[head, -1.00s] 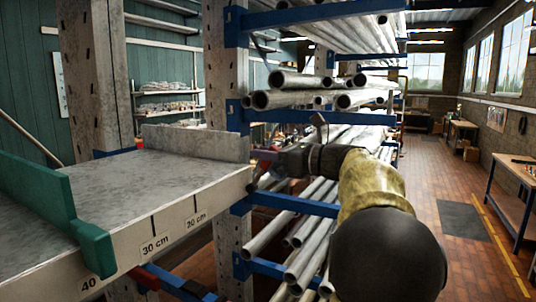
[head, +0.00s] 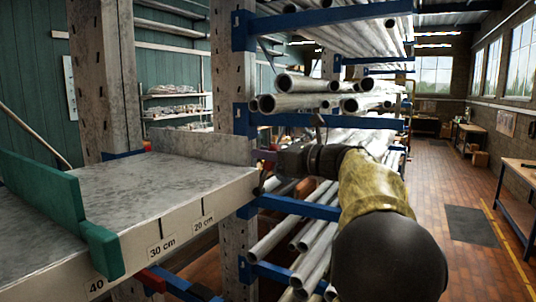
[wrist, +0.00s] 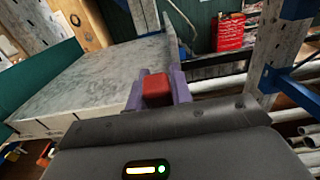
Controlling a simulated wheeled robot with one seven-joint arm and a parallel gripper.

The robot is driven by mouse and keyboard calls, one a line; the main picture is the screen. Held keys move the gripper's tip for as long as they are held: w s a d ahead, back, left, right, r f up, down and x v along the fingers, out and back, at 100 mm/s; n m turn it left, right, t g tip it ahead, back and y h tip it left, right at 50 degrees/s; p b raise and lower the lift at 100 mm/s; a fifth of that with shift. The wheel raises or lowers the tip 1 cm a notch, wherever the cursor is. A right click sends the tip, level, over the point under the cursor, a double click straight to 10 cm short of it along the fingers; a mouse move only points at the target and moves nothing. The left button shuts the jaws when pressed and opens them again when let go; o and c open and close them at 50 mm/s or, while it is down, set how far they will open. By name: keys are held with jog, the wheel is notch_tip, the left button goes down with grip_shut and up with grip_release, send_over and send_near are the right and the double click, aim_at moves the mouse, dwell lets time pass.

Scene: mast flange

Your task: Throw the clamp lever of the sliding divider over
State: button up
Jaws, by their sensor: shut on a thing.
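The green sliding divider (head: 50,200) stands upright across the left part of the grey shelf (head: 130,195), its front block hanging over the edge near the 40 mark. It also shows at the far left in the wrist view (wrist: 45,62). I cannot make out a clamp lever on it. My gripper (head: 265,156) is beyond the shelf's right end, well apart from the divider. In the wrist view its purple fingers (wrist: 156,92) are shut on a red block (wrist: 156,88). I cannot tell whether the block is part of a lever; its far side is hidden.
A low grey end plate (head: 205,147) stands at the shelf's far right. A perforated post (head: 228,110) and blue rack arms (head: 300,205) with metal pipes (head: 300,103) are close around my arm. A red piece (head: 151,280) sits under the shelf. The right aisle is open.

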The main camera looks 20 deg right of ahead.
jog(key=shift+w+a, duration=0.2)
jog(key=shift+a, duration=0.05)
jog(key=shift+w+a, duration=0.45)
jog(key=shift+w, duration=0.15)
jog(key=o, duration=0.7)
jog(key=shift+w+a, duration=0.1)
jog(key=shift+w, duration=0.05)
jog(key=b+v, duration=0.4)
jog(key=v, duration=0.4)
jog(key=shift+r, duration=0.1)
